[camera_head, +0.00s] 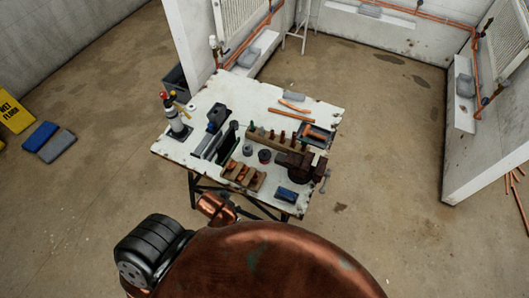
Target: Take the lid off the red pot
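No pot that I can clearly tell as red shows in the head view. Two small round dark containers stand side by side near the middle of the white worktable (180,149): one on the left (247,150) and one on the right (265,156). They are too small for me to tell their colour or whether lids are on them. Neither of my grippers is in view.
A dark vise (298,163) sits at the table's right front, with a blue item (287,194) beside it. A torch-like bottle (174,122), a wooden rack (243,176) and a grey tray (318,134) crowd the top. A yellow floor sign (13,112) stands left.

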